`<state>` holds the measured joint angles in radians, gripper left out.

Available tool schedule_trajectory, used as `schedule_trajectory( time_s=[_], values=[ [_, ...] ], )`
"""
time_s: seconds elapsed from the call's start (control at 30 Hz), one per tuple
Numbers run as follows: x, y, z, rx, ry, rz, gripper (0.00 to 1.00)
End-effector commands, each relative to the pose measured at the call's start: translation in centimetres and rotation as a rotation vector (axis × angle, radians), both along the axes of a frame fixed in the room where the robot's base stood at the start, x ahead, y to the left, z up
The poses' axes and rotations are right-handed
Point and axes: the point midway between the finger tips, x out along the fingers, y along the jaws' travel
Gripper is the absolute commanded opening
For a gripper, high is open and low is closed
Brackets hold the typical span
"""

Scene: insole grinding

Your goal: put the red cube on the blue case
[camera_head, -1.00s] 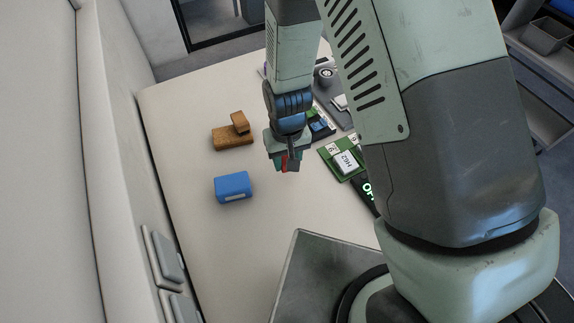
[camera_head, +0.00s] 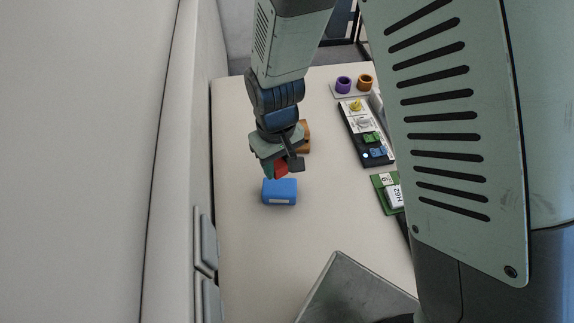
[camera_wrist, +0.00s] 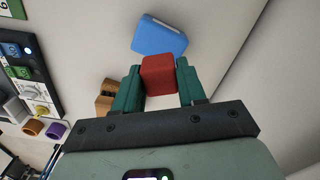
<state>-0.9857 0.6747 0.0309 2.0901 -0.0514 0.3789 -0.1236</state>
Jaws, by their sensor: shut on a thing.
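The red cube (camera_head: 281,169) is held between the fingers of my gripper (camera_head: 281,168). In the wrist view the red cube (camera_wrist: 159,75) sits between the two green fingers of my gripper (camera_wrist: 160,82). The blue case (camera_head: 280,192) lies on the table just in front of the gripper in the head view. In the wrist view the blue case (camera_wrist: 159,37) shows just beyond the cube. The cube is above the table; whether it touches the case cannot be told.
A brown wooden block (camera_head: 304,138) stands behind the gripper, partly hidden. A black panel with coloured parts (camera_head: 366,140) and a green board (camera_head: 386,190) lie to the right. A wall runs along the left. The table in front of the case is clear.

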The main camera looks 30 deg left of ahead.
Motion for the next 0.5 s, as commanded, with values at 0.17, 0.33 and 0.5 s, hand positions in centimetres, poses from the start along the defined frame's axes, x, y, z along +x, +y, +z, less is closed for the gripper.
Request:
schedule_trajectory(
  time_s=[0.17, 0.33, 0.5],
  values=[
    [0.1, 0.0, -2.4, 0.0, 0.0, -0.001, 0.13],
    [0.1, -0.1, -3.8, -0.001, 0.0, -0.002, 0.13],
    [0.1, -0.1, -6.1, -0.001, -0.001, -0.002, 0.13]
  ],
)
